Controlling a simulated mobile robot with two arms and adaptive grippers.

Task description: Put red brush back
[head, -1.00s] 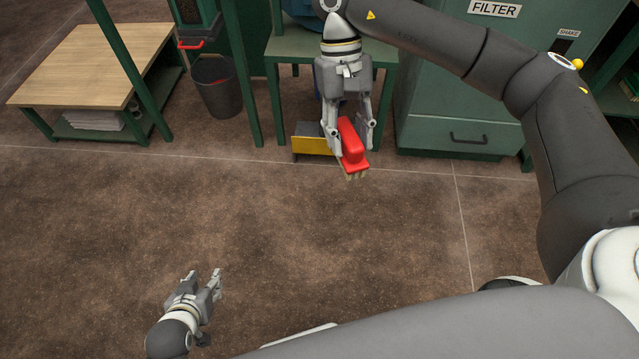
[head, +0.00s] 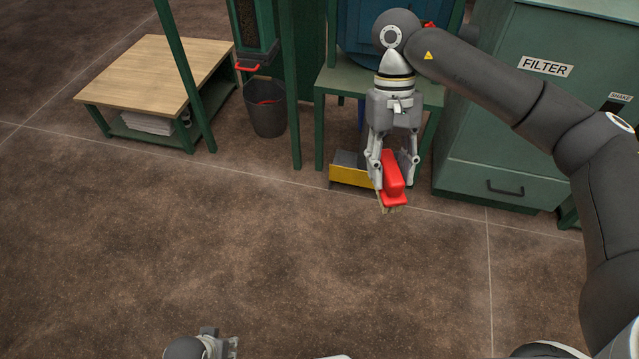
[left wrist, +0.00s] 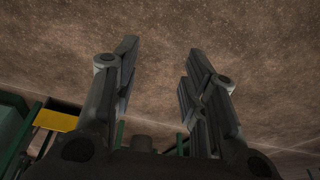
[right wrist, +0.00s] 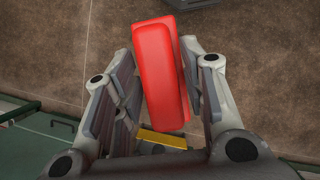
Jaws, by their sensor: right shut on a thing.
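The red brush (head: 393,180) is between the fingers of my right gripper (head: 392,170), which is shut on it. It hangs tilted above the floor in front of the green table, with pale bristles at its lower end. It also shows in the right wrist view (right wrist: 161,75), lengthwise between the fingers. My left gripper (head: 222,345) is at the bottom edge of the head view, partly cut off. In the left wrist view the two left fingers (left wrist: 158,85) are spread wide with only floor between them. I cannot tell which spot the brush belongs to.
A green table (head: 335,82) stands behind the right gripper, with a yellow-fronted box (head: 347,176) at its foot. The green FILTER cabinet (head: 500,150) is to its right. A dark bin (head: 266,118) and a wooden-topped table (head: 150,75) stand left. The front floor is clear.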

